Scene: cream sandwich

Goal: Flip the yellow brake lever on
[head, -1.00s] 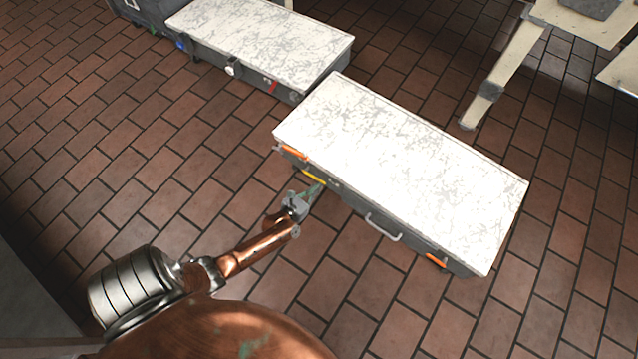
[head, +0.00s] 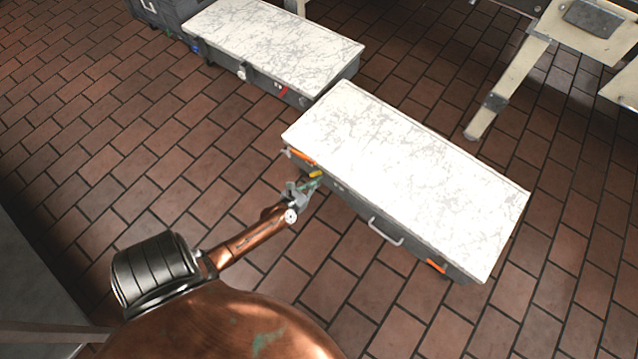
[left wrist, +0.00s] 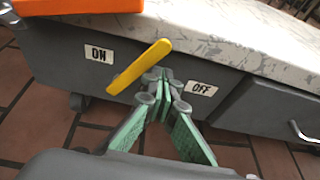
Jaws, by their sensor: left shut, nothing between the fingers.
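The yellow brake lever (left wrist: 140,67) is on the grey side of the white-topped cart (head: 400,180). In the left wrist view it slants, its lower end to the left near the ON label (left wrist: 99,54) and its upper end to the right. The OFF label (left wrist: 201,89) is on the right. My left gripper (left wrist: 165,76) is shut and empty, its tips close beside the lever's right part. I cannot tell whether they touch it. In the head view the lever (head: 315,174) shows just beyond my left gripper (head: 314,181). My right gripper is not in view.
Orange handles (head: 436,266) and a metal handle (head: 385,232) sit on the cart's near side. A second white-topped cart (head: 275,40) stands behind. A cream table leg (head: 505,80) is at the upper right. Brick floor in front is clear.

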